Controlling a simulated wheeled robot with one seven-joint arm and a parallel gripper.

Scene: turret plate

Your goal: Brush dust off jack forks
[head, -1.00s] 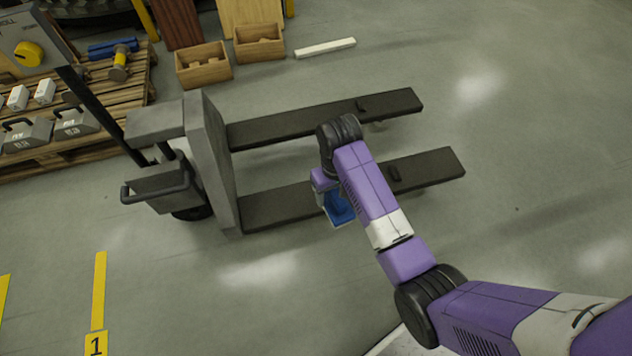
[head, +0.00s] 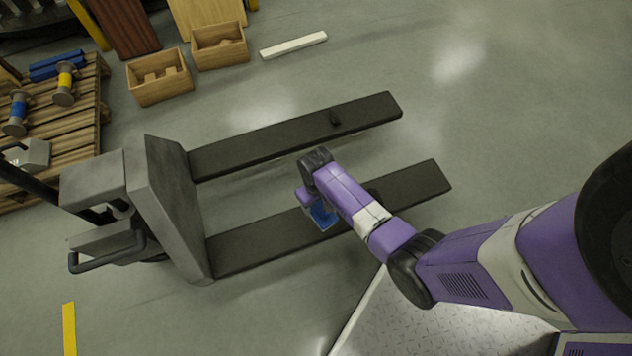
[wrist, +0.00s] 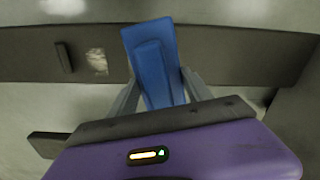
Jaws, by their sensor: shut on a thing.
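The pallet jack (head: 170,215) stands on the floor at the left in the head view, its forks pointing right. Its far fork (head: 270,137) is bare. Its near fork (head: 260,244) lies beneath my arm. My gripper (wrist: 160,88) is shut on a blue brush (wrist: 150,55), which also shows in the head view (head: 322,213) over the middle of the near fork. I cannot tell if the bristles touch. In the wrist view a pale dust patch (wrist: 97,61) lies on a dark fork, left of the brush and apart from it.
Two wooden boxes (head: 160,78) and a white bar (head: 293,45) lie behind the jack. A pallet (head: 88,120) with weights and spools stands at the left. Floor right of the forks is clear.

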